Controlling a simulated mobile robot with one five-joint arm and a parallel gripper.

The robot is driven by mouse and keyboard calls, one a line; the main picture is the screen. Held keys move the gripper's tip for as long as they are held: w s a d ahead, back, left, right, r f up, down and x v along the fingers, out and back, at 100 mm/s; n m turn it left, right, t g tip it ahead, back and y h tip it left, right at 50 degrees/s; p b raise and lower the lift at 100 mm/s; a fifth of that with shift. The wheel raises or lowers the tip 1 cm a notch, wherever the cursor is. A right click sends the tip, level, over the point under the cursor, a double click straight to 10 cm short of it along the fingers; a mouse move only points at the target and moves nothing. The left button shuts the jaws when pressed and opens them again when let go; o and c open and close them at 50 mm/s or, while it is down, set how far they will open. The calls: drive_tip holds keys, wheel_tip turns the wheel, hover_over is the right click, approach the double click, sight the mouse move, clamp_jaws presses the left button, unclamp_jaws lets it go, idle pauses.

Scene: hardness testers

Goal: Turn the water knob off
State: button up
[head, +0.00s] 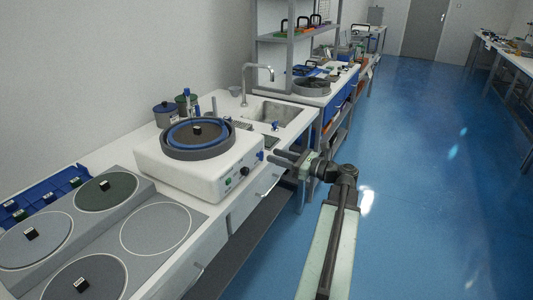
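A small blue knob (260,155) sits at the right front corner of the white polishing machine (190,168); it looks like the water knob. Its turned angle is too small to tell. My gripper (274,155) is just right of the knob, its two fingers pointing left towards it. The fingers look apart with nothing between them. I cannot tell whether a fingertip touches the knob. The machine's front panel also has a green button (229,184) and a dark dial (244,171).
A sink (285,112) with a tall faucet (258,70) is behind the machine. A grey plate with several round discs (155,228) lies in front left. The bench edge and drawers (240,213) run beside my arm. Blue floor (420,200) is clear at right.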

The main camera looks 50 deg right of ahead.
sight(260, 155)
drive_tip(key=x, duration=0.4)
drive_tip(key=shift+w, duration=0.15)
clamp_jaws()
